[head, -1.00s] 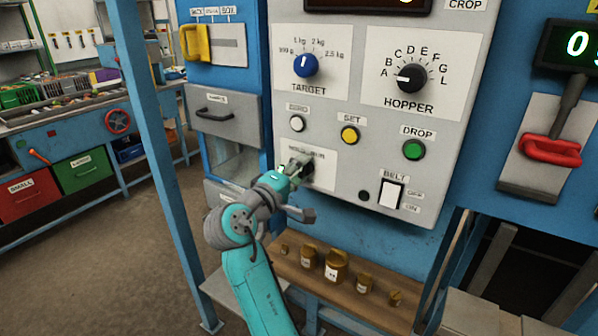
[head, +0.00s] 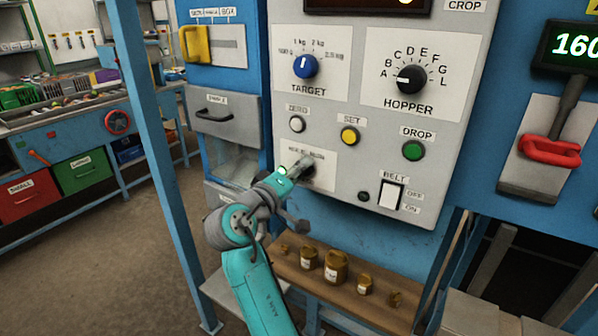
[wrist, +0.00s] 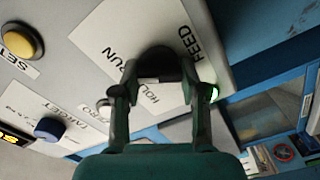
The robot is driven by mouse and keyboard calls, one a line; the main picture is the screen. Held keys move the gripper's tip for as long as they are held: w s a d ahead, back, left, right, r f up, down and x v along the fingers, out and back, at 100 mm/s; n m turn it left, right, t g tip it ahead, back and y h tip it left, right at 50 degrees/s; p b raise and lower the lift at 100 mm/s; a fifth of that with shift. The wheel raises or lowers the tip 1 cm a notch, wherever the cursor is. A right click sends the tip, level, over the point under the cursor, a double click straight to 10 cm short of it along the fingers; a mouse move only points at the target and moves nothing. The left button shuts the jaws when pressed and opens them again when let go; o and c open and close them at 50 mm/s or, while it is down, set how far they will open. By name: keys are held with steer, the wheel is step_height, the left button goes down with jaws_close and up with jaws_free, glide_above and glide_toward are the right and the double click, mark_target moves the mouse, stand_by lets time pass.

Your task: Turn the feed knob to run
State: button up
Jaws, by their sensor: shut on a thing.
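The black feed knob (wrist: 158,58) sits on a white plate lettered FEED, HOLD and RUN in the wrist view. My gripper (wrist: 158,76) is shut on the knob, with one finger on each side of it. The fingers and the near part of the gripper hide much of the knob, and I cannot see where its pointer stands.
Above are the zero button (head: 297,124), yellow set button (head: 349,136), and blue target knob (head: 305,66). The green drop button (head: 413,151) and belt switch (head: 391,195) are to the right. Brown weights (head: 335,268) stand on a wooden shelf below.

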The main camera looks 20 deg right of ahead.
steer(key=shift+f, duration=0.1)
steer(key=o, duration=1.2)
steer(key=shift+c, duration=0.2)
steer(key=v, duration=1.2)
